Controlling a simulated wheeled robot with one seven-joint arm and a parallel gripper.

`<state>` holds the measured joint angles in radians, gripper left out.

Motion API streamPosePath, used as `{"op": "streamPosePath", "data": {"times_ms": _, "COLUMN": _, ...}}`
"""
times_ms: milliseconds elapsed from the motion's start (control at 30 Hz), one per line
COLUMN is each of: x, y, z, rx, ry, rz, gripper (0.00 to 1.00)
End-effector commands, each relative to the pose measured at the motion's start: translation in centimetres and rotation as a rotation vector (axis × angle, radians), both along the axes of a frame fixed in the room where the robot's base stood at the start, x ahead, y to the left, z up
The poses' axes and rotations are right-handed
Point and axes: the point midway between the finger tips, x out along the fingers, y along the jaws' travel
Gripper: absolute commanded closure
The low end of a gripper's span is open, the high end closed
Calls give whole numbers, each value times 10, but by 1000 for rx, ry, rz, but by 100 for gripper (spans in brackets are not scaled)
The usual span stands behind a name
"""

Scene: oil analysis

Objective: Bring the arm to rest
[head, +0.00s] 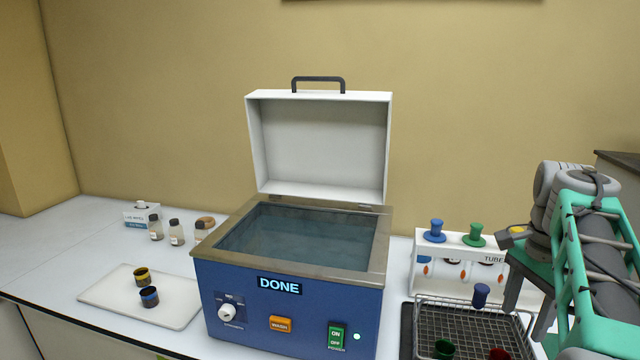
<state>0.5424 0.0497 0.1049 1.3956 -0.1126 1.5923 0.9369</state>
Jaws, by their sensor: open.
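My arm comes in at the right edge, with grey joints and a teal frame. My gripper (527,300) hangs at the right, above and beside the right end of the wire basket (462,306). It is open, and I see nothing held in it. The arm hides part of its fingers, so its exact gap and its distance from the basket are hard to tell.
A blue bath (247,321) reading DONE stands in the middle, lid (320,148) raised. The basket holds blue-, green- and red-topped pieces. A white tube rack (452,242) stands behind it. A white tray (115,293) with two small cups and several bottles are left.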

Motion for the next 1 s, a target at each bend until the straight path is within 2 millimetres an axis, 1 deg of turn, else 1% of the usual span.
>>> {"op": "streamPosePath", "data": {"times_ms": 67, "x": 0, "y": 1, "z": 0, "rx": 0, "ry": 0, "rz": 4, "gripper": 43}}
{"op": "streamPosePath", "data": {"times_ms": 167, "x": 3, "y": 2, "z": 0, "rx": -3, "ry": -7, "rz": 85, "gripper": 43}}
{"op": "streamPosePath", "data": {"times_ms": 300, "x": 16, "y": 3, "z": 0, "rx": -27, "ry": -47, "rz": 207, "gripper": 43}}
{"op": "streamPosePath", "data": {"times_ms": 400, "x": 28, "y": -2, "z": 1, "rx": -56, "ry": -90, "rz": 299, "gripper": 43}}
{"op": "streamPosePath", "data": {"times_ms": 467, "x": 34, "y": -5, "z": -4, "rx": -73, "ry": -111, "rz": 362, "gripper": 43}}
{"op": "streamPosePath", "data": {"times_ms": 567, "x": 40, "y": -9, "z": -28, "rx": -91, "ry": -127, "rz": 484, "gripper": 43}}
{"op": "streamPosePath", "data": {"times_ms": 600, "x": 40, "y": -9, "z": -43, "rx": -92, "ry": -126, "rz": 531, "gripper": 43}}
{"op": "streamPosePath", "data": {"times_ms": 633, "x": 39, "y": -9, "z": -54, "rx": -93, "ry": -124, "rz": 564, "gripper": 43}}
{"op": "streamPosePath", "data": {"times_ms": 700, "x": 34, "y": -7, "z": -80, "rx": -91, "ry": -117, "rz": 634, "gripper": 43}}
{"op": "streamPosePath", "data": {"times_ms": 767, "x": 26, "y": -3, "z": -99, "rx": -92, "ry": -113, "rz": 690, "gripper": 43}}
{"op": "streamPosePath", "data": {"times_ms": 800, "x": 19, "y": 1, "z": -111, "rx": -94, "ry": -111, "rz": 727, "gripper": 43}}
{"op": "streamPosePath", "data": {"times_ms": 867, "x": 7, "y": 11, "z": -129, "rx": -97, "ry": -108, "rz": 784, "gripper": 43}}
{"op": "streamPosePath", "data": {"times_ms": 900, "x": -1, "y": 21, "z": -140, "rx": -99, "ry": -105, "rz": 825, "gripper": 43}}
{"op": "streamPosePath", "data": {"times_ms": 967, "x": -16, "y": 40, "z": -155, "rx": -102, "ry": -104, "rz": 888, "gripper": 43}}
{"op": "streamPosePath", "data": {"times_ms": 1000, "x": -27, "y": 56, "z": -165, "rx": -104, "ry": -102, "rz": 929, "gripper": 43}}
